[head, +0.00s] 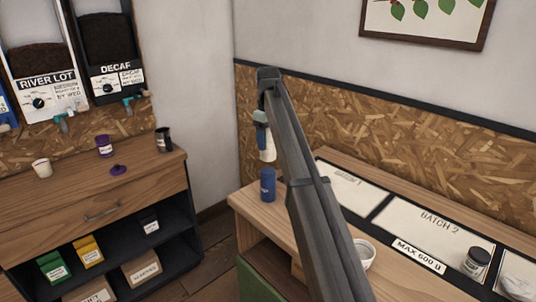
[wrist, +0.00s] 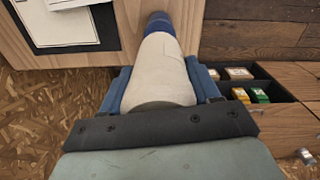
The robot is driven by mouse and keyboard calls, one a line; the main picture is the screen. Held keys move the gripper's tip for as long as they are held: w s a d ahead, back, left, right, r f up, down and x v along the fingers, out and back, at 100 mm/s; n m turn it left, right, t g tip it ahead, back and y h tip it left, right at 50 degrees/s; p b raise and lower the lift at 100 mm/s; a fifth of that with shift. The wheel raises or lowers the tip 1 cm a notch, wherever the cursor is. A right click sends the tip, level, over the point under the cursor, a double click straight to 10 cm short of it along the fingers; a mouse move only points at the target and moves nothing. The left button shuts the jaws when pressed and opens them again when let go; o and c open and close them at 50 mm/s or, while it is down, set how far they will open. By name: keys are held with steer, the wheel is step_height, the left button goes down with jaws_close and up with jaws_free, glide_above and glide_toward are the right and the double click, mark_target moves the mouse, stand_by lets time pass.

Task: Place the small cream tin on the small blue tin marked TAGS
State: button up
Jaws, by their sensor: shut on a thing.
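The small cream tin (head: 267,152) is held upright in my gripper (head: 261,130), just above the blue tin (head: 267,186). A small gap seems to show between the two in the head view. The blue tin stands near the left corner of the wooden counter; no marking on it can be read. In the wrist view the cream tin (wrist: 160,68) sits between the blue fingers of my gripper (wrist: 160,88), and the blue tin (wrist: 160,22) shows past its far end, roughly in line. My arm hides part of the counter.
The counter holds pale batch panels (head: 430,235), a white cup (head: 364,253) and a dark labelled jar (head: 476,263). A wooden cabinet (head: 70,220) at left bears a white cup (head: 42,168), a purple tin (head: 104,146), a purple lid (head: 118,170) and a dark cup (head: 163,139).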

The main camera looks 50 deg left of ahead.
mark_target(268, 151)
steer(key=shift+f, duration=2.45)
steer(key=shift+f, duration=0.15)
steer(key=o, duration=1.2)
steer(key=shift+o, duration=0.2)
step_height(268, 151, up, 12)
steer(key=shift+r, duration=0.15)
